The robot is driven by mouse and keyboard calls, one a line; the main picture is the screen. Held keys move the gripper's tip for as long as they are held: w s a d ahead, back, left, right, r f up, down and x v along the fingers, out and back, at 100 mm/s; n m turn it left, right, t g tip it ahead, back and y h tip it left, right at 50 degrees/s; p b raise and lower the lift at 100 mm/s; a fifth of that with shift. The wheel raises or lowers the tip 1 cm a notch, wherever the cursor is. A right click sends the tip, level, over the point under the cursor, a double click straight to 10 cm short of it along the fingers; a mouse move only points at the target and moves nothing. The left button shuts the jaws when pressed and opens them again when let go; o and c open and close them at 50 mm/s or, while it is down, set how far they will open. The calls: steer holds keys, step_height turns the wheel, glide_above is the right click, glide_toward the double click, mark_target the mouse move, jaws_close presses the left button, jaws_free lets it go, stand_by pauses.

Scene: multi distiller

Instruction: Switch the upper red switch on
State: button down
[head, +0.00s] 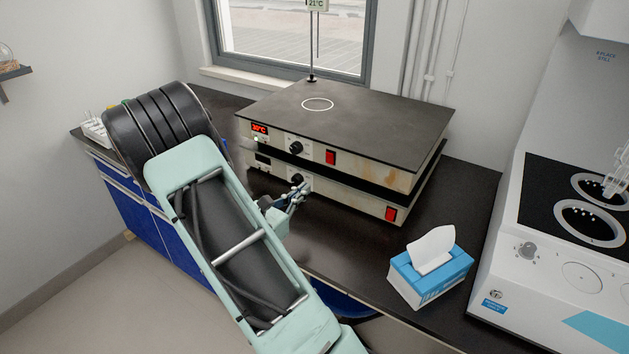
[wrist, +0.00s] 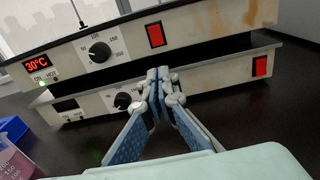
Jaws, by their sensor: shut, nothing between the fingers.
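Two hot plates are stacked on the dark bench. The upper hot plate (head: 350,118) has a lit red display (wrist: 43,66) reading about 30°C, a black knob (wrist: 99,52) and the upper red switch (head: 330,157), which also shows in the wrist view (wrist: 155,35). The lower hot plate (head: 340,195) has a dark display, a knob and the lower red switch (head: 391,214), also in the wrist view (wrist: 260,66). My gripper (head: 302,187) is shut and empty in front of the lower unit. In the wrist view its fingertips (wrist: 158,75) appear below the upper switch, seemingly apart from it.
A blue tissue box (head: 432,272) stands at the bench's front right. A white apparatus (head: 545,230) with round black-topped openings is at the far right. A beaker of pink liquid (wrist: 12,160) shows at the wrist view's left edge.

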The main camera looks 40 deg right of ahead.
steer(key=shift+f+v, duration=0.2)
steer(key=shift+v, duration=1.45)
